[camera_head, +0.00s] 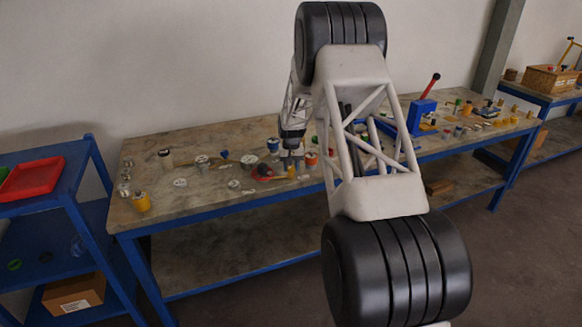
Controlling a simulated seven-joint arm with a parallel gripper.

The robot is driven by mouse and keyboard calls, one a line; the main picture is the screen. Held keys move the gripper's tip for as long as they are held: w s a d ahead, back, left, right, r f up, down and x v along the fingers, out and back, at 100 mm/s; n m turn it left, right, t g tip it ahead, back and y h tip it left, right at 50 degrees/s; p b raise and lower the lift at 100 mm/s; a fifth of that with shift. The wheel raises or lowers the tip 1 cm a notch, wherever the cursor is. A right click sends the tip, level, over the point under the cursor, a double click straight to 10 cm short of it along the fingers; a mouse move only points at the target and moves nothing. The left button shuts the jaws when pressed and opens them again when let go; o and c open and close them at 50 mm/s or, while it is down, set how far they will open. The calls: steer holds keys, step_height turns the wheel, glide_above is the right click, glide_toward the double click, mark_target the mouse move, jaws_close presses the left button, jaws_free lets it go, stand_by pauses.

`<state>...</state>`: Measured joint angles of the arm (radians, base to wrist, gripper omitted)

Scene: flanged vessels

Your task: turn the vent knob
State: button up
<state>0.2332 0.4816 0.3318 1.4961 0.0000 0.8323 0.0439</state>
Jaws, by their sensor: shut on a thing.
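My gripper (291,164) points down over the middle of the workbench, left of my own white lattice arm link. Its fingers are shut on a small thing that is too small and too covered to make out. A small yellow piece (292,173) shows right at the fingertips. A red part with a dark top (263,171) lies just left of the fingers. I cannot tell which part is the vent knob. My arm hides part of the bench to the right of the gripper.
The workbench (215,206) has a blue frame and carries several small vessels and caps. A blue press with a red lever (422,112) stands at its right. A blue shelf with a red tray (31,178) stands at the left. The bench's front left is mostly clear.

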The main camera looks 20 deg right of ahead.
mark_target(291, 167)
steer(key=m, duration=0.5)
steer(key=shift+m, duration=0.4)
steer(key=o, duration=0.9)
steer(key=shift+r, duration=0.1)
steer(key=shift+r, duration=3.85)
